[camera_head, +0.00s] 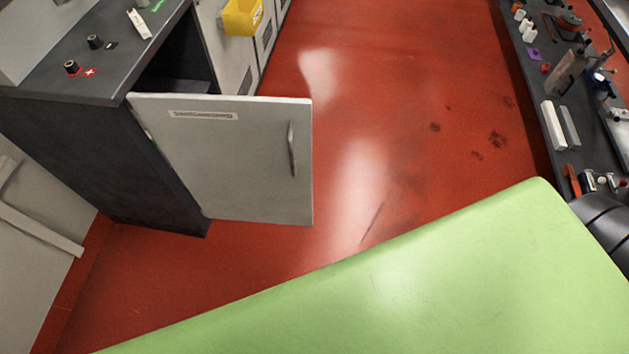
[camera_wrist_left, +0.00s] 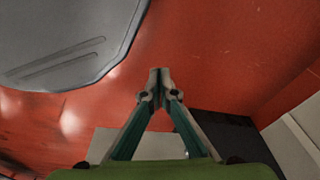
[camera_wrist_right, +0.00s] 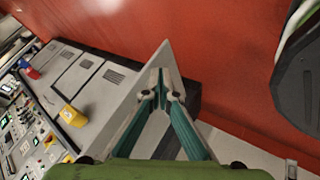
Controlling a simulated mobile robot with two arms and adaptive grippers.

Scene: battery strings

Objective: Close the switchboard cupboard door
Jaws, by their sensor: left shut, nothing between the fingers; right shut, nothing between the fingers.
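The switchboard cupboard door (camera_head: 235,165) is a light grey panel with a label strip near its top and a bar handle (camera_head: 292,150) near its free edge. In the head view it stands open, swung out from the dark cupboard (camera_head: 90,150) over the red floor. Part of the dark opening shows above the door. Neither gripper shows in the head view. My left gripper (camera_wrist_left: 160,75) is shut and empty, its fingertips together. My right gripper (camera_wrist_right: 160,78) is also shut and empty, with pale grey panels behind it; I cannot tell whether it touches them.
The cupboard's dark top carries black knobs (camera_head: 72,67). A yellow bin (camera_head: 242,17) hangs on grey cabinets behind. A dark bench with tools and a white block (camera_head: 553,125) runs along the right. Red floor (camera_head: 400,110) between is clear. Grey panels stand at far left.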

